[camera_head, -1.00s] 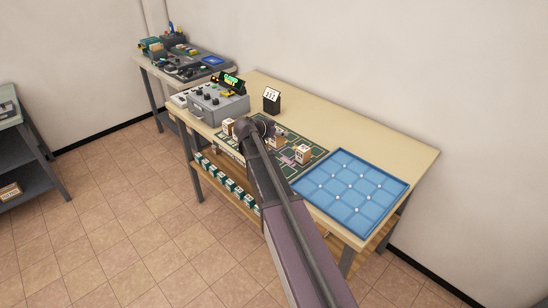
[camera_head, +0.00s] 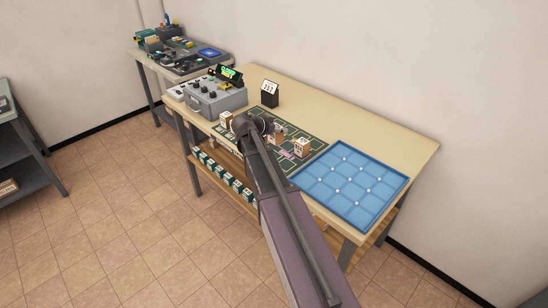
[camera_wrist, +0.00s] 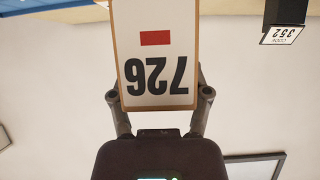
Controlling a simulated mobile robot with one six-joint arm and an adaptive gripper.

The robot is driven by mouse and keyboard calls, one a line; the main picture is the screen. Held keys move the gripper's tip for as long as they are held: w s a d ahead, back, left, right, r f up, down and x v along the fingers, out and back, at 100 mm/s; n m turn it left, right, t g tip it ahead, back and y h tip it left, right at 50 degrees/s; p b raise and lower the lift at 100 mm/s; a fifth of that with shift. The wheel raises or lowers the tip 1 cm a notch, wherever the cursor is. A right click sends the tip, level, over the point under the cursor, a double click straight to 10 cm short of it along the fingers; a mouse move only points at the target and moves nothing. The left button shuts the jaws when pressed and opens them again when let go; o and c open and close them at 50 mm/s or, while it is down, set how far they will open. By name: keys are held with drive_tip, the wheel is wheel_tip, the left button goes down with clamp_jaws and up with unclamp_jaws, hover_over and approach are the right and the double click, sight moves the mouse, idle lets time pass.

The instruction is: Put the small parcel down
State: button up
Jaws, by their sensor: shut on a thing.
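My gripper (camera_wrist: 158,97) is shut on the small parcel (camera_wrist: 155,40), with a finger on each side of it. The parcel is a brown box with a white label, a red bar and the number 726, upside down in the wrist view. In the head view my arm covers most of the gripper, over the dark green patterned mat (camera_head: 316,144) on the table. A small parcel shows just beyond the wrist; I cannot tell whether it is the held one. Whether the held parcel touches a surface cannot be seen.
Other small parcels stand on the mat at its left (camera_head: 226,118) and right (camera_head: 302,147). A grey control box (camera_head: 215,97) and a black card stand (camera_head: 270,94) are behind. A blue gridded mat (camera_head: 350,184) is empty at right. The table's back right (camera_head: 375,125) is clear.

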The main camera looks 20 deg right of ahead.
sight(276, 137)
drive_tip(key=s+a+f+b, duration=0.1)
drive_tip(key=s+f, duration=0.1)
drive_tip(key=s, duration=0.4)
drive_tip(key=s+a+f+b, duration=0.1)
drive_tip(key=s+a+b, duration=0.1)
drive_tip(key=s, duration=0.5)
drive_tip(key=shift+s+a+f, duration=0.15)
drive_tip(key=shift+s+f, duration=0.05)
drive_tip(key=shift+f, duration=0.2)
drive_tip(key=shift+w, duration=0.15)
drive_tip(key=w+d, duration=0.1)
drive_tip(key=w, duration=0.3)
drive_tip(key=w+d+f+b, duration=0.1)
drive_tip(key=w, duration=0.9)
drive_tip(key=shift+w+d+f, duration=0.1)
drive_tip(key=shift+d+f, duration=0.1)
drive_tip(key=shift+d, duration=0.2)
drive_tip(key=shift+w+d, duration=0.1)
drive_tip(key=shift+w, duration=0.55)
wheel_tip(276, 137, down, 4)
drive_tip(key=b, duration=0.4)
drive_tip(key=shift+r, duration=0.15)
